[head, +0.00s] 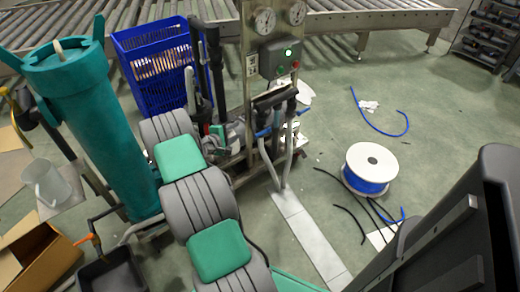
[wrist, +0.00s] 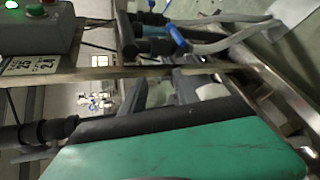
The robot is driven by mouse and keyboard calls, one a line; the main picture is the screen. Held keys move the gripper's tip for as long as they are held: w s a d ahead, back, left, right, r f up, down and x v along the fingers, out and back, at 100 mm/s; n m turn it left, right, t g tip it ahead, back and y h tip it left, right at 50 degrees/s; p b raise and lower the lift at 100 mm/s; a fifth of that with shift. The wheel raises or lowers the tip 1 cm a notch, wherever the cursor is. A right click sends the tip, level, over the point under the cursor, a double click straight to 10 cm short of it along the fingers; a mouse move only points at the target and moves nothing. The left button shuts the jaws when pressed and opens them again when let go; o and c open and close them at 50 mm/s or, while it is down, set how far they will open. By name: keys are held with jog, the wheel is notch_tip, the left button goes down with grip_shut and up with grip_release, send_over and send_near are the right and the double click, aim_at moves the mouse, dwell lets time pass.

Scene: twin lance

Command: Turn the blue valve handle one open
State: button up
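A small blue valve handle (head: 263,132) sits on the piping below the control box in the head view. A second small blue piece (head: 303,111) shows to its right. In the wrist view a blue handle (wrist: 177,34) stands on a dark fitting with a grey hose, near the top. More blue shows at the top edge beside it. I cannot tell which is handle one. I see no gripper fingers in either view, so I cannot place my gripper against the handle. Nothing is seen touching the handle.
A teal tank (head: 100,120) and blue crate (head: 155,65) are at left. A control box (head: 280,58) has a lit green lamp. A cable reel (head: 370,168) lies on the floor at right.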

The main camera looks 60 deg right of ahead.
jog(key=n+g+h+b, duration=0.1)
jog(key=n+h+b, duration=0.1)
send_near(260, 134)
jog(key=f+x, duration=0.1)
jog(key=x, duration=0.2)
jog(key=b+x, duration=0.1)
jog(key=x, duration=0.6)
jog(key=shift+w+r, duration=0.1)
jog(key=shift+d, duration=0.3)
jog(key=shift+c, duration=0.4)
grip_shut()
